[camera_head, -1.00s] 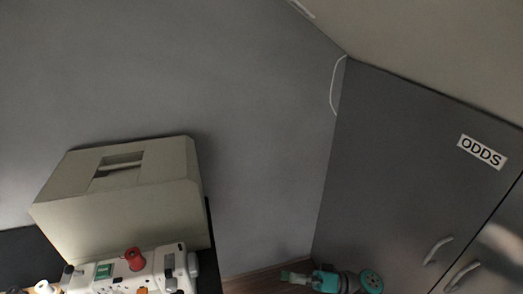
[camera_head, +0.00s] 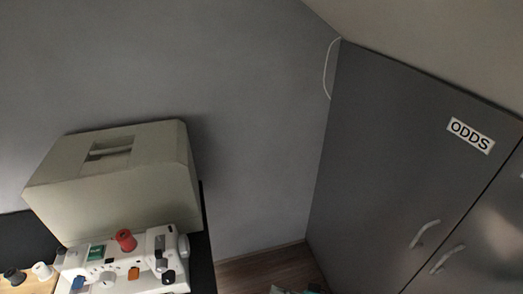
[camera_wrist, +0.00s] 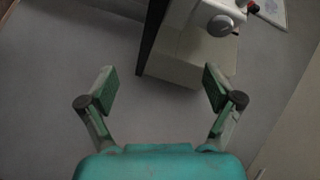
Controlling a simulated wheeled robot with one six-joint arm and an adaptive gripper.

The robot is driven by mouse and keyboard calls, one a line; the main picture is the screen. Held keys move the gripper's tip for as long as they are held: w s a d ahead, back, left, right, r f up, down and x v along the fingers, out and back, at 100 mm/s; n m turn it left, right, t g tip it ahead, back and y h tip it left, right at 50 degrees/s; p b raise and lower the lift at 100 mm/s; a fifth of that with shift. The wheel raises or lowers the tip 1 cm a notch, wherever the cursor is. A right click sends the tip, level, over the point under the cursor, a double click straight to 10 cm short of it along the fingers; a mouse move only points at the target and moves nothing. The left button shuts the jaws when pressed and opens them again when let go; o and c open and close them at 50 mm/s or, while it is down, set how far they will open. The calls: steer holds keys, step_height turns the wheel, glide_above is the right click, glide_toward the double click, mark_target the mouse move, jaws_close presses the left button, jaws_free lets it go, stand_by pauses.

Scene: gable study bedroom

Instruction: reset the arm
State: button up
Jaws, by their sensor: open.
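My gripper (camera_wrist: 158,88) shows in the wrist view with its two green-padded fingers spread wide. It is open and nothing is between the fingers. Beyond them are a grey wall and the beige machine cover (camera_wrist: 190,62). In the head view only a small part of my arm shows at the bottom edge, right of the middle; the gripper cannot be made out there.
A white sewing machine (camera_head: 125,265) with a red spool (camera_head: 126,240) stands before the beige cover (camera_head: 120,185) on a dark table. A grey cabinet marked ODDS (camera_head: 385,160) stands at the right. Wooden floor (camera_head: 262,268) shows between them.

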steer(key=s+d+f+m+t+h, duration=0.35)
steer(key=s+f+h, duration=0.7)
steer(key=s, duration=0.55)
steer(key=s+d+r+t+h, duration=0.1)
steer(key=s+d+r+h, duration=0.2)
steer(key=s+d, duration=0.45)
steer(key=s+d+r+n+t+h, duration=0.1)
steer(key=s+r, duration=0.4)
steer(key=r, duration=0.5)
steer(key=s+d+r+n+t+h, duration=0.1)
steer(key=s+r, duration=0.4)
steer(key=r, duration=0.6)
steer(key=n+t, duration=0.1)
steer(key=t, duration=0.1)
steer(key=shift+s+d+r+t+h, duration=0.15)
steer(key=shift+s+d+t+h, duration=0.2)
steer(key=shift+s, duration=0.05)
